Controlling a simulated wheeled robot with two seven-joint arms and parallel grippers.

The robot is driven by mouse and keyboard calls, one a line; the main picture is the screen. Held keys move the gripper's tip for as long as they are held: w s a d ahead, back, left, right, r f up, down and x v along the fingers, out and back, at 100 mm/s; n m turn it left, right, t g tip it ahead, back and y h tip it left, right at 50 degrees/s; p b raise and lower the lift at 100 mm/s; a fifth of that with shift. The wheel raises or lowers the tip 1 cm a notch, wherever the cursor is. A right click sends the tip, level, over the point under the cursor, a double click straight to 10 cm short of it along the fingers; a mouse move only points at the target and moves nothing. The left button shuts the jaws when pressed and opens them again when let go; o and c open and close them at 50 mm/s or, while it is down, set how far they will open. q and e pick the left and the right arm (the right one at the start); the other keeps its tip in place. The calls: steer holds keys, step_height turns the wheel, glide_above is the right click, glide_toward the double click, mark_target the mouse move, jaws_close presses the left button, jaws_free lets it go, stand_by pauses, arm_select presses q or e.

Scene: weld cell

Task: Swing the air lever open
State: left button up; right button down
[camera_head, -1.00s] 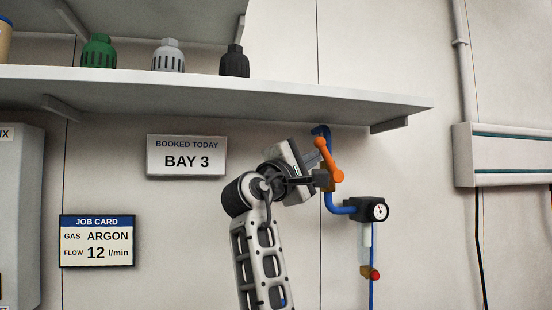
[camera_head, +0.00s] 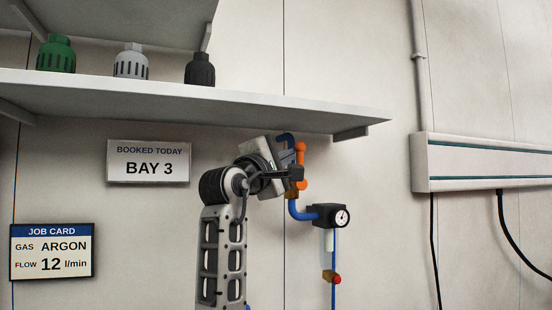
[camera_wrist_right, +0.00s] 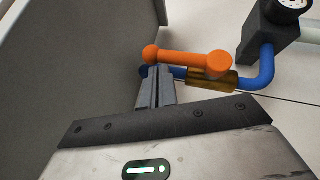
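The orange air lever (camera_head: 301,165) stands nearly upright in the head view, alongside the blue pipe (camera_head: 293,209) on the wall. In the right wrist view, the lever (camera_wrist_right: 185,57) lies roughly parallel to the pipe, above the brass valve body (camera_wrist_right: 212,79). My right gripper (camera_head: 294,174) is beside the lever. In the wrist view, the gripper's fingers (camera_wrist_right: 158,73) are together, with their tips close against the lever near its ball end. Nothing shows between them; whether they touch the lever is unclear. My left gripper is not in view.
A round gauge (camera_head: 341,216) sits on the pipe, right of and below the lever. A shelf (camera_head: 200,105) with several torch caps juts out above my right arm. A bay sign (camera_head: 149,162) and job card (camera_head: 52,251) hang left. A wall duct (camera_head: 480,165) is at the right.

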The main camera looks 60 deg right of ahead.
arm_select(q)
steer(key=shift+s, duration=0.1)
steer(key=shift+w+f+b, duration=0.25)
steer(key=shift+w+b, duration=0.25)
steer(key=shift+b, duration=0.2)
arm_select(e)
steer(key=w+a, duration=0.3)
steer(key=a, duration=0.9)
steer(key=shift+w+a, duration=0.25)
steer(key=shift+a, duration=0.1)
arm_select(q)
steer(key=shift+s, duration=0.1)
